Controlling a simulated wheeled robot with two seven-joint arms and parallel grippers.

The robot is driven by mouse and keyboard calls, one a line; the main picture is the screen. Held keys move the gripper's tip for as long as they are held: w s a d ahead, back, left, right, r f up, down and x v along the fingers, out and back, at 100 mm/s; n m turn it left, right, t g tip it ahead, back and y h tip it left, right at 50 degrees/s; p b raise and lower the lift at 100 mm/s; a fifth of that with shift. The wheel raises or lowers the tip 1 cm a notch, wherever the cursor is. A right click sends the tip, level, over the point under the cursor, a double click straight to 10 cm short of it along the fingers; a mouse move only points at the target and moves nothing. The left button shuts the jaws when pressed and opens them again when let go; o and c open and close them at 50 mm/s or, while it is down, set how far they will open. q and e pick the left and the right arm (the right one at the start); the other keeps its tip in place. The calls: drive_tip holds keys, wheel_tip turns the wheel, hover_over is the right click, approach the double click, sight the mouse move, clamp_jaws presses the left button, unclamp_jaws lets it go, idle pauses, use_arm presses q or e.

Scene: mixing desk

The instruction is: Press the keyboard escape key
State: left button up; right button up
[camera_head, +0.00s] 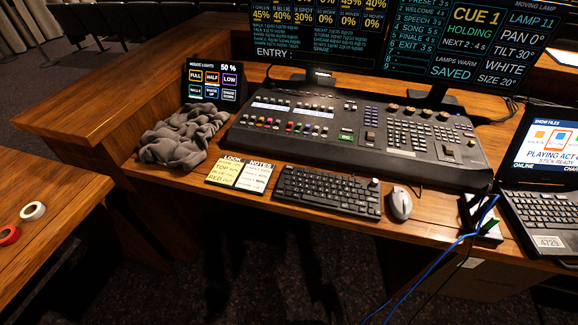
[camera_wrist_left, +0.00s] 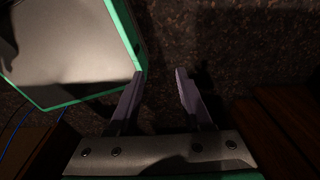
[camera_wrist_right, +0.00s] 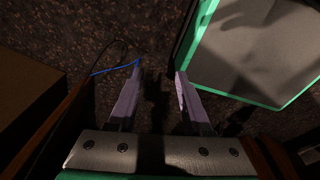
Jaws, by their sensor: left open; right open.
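A black keyboard (camera_head: 328,191) lies near the front edge of the wooden desk in the head view, between the notes and the mouse. Its escape key is too small to pick out for sure; the keyboard's far left corner is uncovered. Neither gripper shows in the head view. My left gripper (camera_wrist_left: 160,75) is open and empty in the left wrist view, over dark carpet. My right gripper (camera_wrist_right: 158,72) is open and empty in the right wrist view, also over carpet. Neither wrist view shows the keyboard.
Around the keyboard are sticky notes (camera_head: 239,174), a mouse (camera_head: 400,204), a mixing console (camera_head: 350,133), a grey cloth (camera_head: 180,138) and a small light screen (camera_head: 213,84). A laptop (camera_head: 545,205) and blue cable (camera_head: 440,258) are at right. Monitors stand behind.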

use_arm(q)
drive_tip(key=shift+w+r, duration=0.1)
drive_tip(key=shift+w, duration=0.15)
clamp_jaws()
drive_tip(key=shift+s, duration=0.2)
drive_tip(key=shift+s, duration=0.1)
idle(1.1)
